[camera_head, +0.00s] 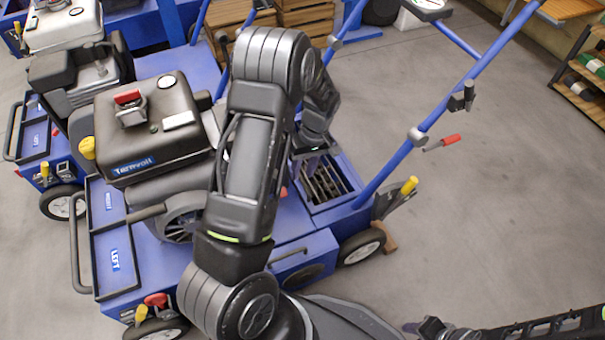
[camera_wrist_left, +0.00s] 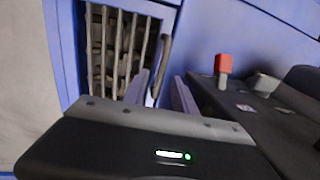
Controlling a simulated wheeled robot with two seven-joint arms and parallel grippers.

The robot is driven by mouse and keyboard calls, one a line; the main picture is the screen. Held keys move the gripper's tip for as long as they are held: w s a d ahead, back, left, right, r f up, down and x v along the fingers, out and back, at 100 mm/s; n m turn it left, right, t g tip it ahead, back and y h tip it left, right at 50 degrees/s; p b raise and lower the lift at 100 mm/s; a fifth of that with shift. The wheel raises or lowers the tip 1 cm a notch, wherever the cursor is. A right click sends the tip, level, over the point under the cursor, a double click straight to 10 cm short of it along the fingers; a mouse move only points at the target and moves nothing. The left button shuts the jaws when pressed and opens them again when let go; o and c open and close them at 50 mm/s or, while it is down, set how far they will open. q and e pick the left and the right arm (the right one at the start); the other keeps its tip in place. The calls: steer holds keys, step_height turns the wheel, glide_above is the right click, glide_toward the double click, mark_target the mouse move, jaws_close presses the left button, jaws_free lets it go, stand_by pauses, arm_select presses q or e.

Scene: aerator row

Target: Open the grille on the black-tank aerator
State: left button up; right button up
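The black-tank aerator has a black tank (camera_head: 150,125) with a red cap on its blue body. Its barred grille (camera_head: 325,183) is set in the deck behind the engine, right of my left arm. In the left wrist view the grille's pale bars (camera_wrist_left: 112,45) stand over dark parts, with a dark curved handle (camera_wrist_left: 163,62) at its right edge. My left gripper (camera_head: 308,152) is just above the grille, partly hidden by my arm. Its fingers (camera_wrist_left: 160,93) are apart, with the handle's lower end appearing between them; contact cannot be told. My right gripper (camera_head: 430,327) is low at the bottom edge, its fingers unclear.
A second aerator with a white tank (camera_head: 68,25) stands at the left. Blue handlebars (camera_head: 435,118) rise right of the grille, with a red-tipped lever (camera_head: 450,140) and a yellow-knobbed lever (camera_head: 409,186). Wooden crates (camera_head: 305,20) are behind. The floor at the right is clear.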

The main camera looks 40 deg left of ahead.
arm_select(q)
steer(key=shift+s+f, duration=0.1)
steer(key=shift+f, duration=0.3)
steer(key=shift+c, duration=0.4)
jaws_close()
stand_by(0.8)
